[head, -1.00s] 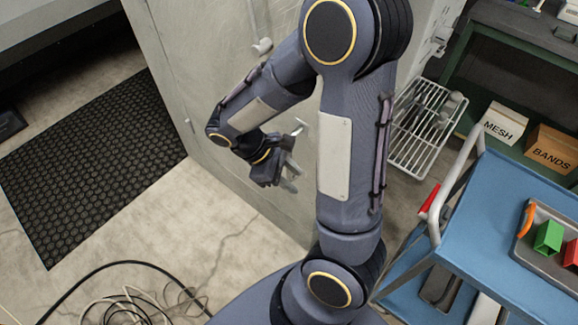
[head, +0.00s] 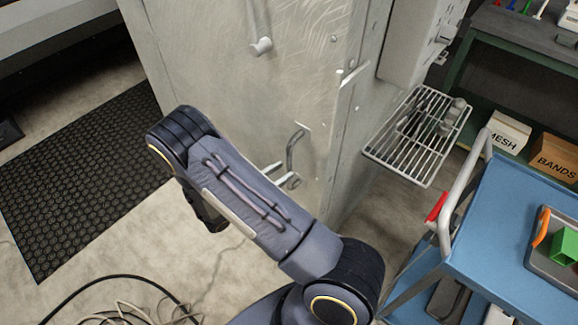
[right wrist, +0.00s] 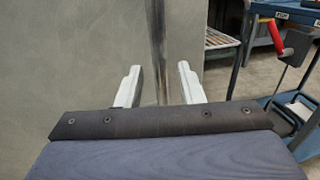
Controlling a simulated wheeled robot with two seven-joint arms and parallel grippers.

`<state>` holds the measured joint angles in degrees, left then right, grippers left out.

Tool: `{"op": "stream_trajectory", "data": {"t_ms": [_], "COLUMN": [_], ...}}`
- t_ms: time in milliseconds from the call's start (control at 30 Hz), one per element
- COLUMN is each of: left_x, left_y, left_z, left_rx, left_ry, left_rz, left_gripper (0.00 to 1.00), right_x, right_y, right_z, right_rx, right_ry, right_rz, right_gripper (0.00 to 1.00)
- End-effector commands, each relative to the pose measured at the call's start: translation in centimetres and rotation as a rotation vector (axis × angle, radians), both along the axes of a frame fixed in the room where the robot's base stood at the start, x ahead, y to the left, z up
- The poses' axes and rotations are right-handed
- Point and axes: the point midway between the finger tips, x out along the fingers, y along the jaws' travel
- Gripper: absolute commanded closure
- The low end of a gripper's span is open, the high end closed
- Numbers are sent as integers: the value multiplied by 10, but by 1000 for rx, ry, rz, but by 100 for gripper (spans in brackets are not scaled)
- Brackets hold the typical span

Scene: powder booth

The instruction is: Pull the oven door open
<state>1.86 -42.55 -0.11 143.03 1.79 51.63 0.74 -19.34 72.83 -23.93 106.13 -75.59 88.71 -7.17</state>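The oven is a tall pale grey metal cabinet, and its door (head: 215,85) is the broad front panel in the head view. It looks closed. A vertical bar handle (head: 256,22) is on its upper part, and a small dark curved piece (head: 294,146) sits lower, near the right edge. My right gripper (head: 283,175) is close to the door just below this piece, partly hidden by my forearm. In the right wrist view its two pale fingers (right wrist: 157,88) are apart, with nothing held; a vertical dark metal strip stands beyond them. Contact cannot be told. My left gripper is out of view.
A wire rack (head: 420,135) juts from the oven's right side. A blue cart (head: 510,215) with a red-gripped handle stands at right. Boxes marked MESH (head: 503,130) and BANDS (head: 556,152) sit on a shelf. A black mat (head: 85,180) and cables lie on the floor at left.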

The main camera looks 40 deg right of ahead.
Motion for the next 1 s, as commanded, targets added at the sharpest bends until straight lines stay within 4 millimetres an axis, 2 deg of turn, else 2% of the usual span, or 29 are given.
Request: {"op": "stream_trajectory", "data": {"t_ms": [100,233,567,833,1000], "left_x": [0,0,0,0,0], "left_y": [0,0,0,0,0], "left_z": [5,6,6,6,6], "left_rx": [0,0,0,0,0], "left_ry": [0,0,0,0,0], "left_rz": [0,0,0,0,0], "left_gripper": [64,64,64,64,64], "right_x": [-2,-2,-3,-3,-2], "right_y": [-19,-31,-35,-35,-35], "right_z": [1,0,0,0,0], "right_rx": [0,1,2,2,2], "right_ry": [1,1,0,0,0], "right_rz": [-4,-2,-1,-1,-1], "right_gripper": [66,66,66,100,100]}}
